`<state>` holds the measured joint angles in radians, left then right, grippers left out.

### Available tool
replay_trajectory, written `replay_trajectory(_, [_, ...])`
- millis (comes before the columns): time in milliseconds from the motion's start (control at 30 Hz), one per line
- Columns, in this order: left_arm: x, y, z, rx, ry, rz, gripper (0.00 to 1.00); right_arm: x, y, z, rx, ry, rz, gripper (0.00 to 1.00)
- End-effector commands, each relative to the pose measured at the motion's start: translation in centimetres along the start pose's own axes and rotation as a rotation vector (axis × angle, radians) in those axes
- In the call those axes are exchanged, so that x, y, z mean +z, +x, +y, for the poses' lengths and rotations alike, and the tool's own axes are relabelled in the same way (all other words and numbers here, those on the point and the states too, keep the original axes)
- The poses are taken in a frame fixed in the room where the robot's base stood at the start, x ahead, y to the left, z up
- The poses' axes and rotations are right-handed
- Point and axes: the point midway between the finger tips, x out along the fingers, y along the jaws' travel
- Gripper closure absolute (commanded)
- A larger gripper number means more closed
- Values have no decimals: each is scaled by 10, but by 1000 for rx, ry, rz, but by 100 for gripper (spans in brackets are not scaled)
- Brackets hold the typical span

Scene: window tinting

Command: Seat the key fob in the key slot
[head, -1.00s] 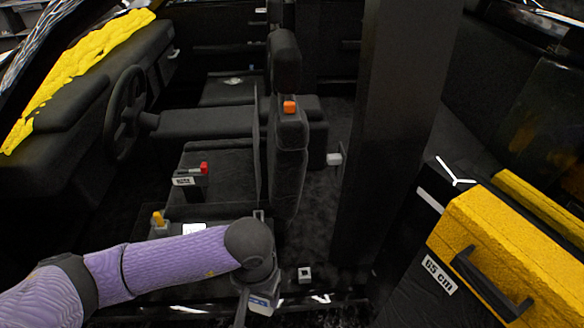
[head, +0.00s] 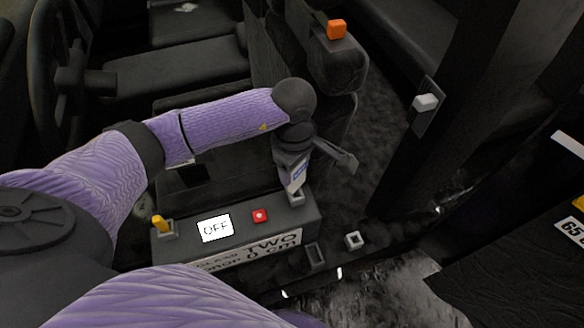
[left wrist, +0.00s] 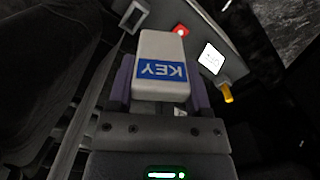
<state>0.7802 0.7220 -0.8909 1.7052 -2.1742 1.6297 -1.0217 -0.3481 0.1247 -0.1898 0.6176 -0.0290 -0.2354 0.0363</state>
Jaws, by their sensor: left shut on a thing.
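The key fob (left wrist: 162,62) is a white block with a blue "KEY" label, held between the fingers of my left gripper (left wrist: 158,90) in the left wrist view. In the head view my left gripper (head: 296,166) hangs over the right end of the dark console, and the fob (head: 297,179) points down from it. The socket also shows in the left wrist view (left wrist: 133,15), beyond the fob's end. Whether the fob touches it I cannot tell. My right gripper is out of view.
The console (head: 275,224) carries a yellow lever (head: 160,224), a white "OFF" screen (head: 215,228) and a red button (head: 260,215). A seat with an orange buckle (head: 337,29) stands behind; a dark pillar is at right.

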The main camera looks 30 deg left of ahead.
Motion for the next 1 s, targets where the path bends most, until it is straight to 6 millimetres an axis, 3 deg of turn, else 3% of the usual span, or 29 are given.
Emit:
replay_trajectory(33, [-6, 36, 9, -9, -166, -6, 100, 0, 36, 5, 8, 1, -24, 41])
replay_trajectory(100, [-15, 50, 20, -12, -413, -10, 100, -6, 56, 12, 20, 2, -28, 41])
replay_trajectory(200, [-29, 65, 33, -9, -709, -2, 100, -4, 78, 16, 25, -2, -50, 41])
replay_trajectory(333, [-42, 71, 43, 3, -952, 16, 100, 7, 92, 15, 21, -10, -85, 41])
replay_trajectory(467, [-46, 67, 46, 10, -1033, 22, 100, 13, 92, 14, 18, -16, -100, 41])
replay_trajectory(800, [-44, 64, 48, 12, -1030, 20, 100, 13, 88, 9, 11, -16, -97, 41])
replay_trajectory(1000, [-45, 84, 47, 7, -1028, 22, 100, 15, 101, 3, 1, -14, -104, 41])
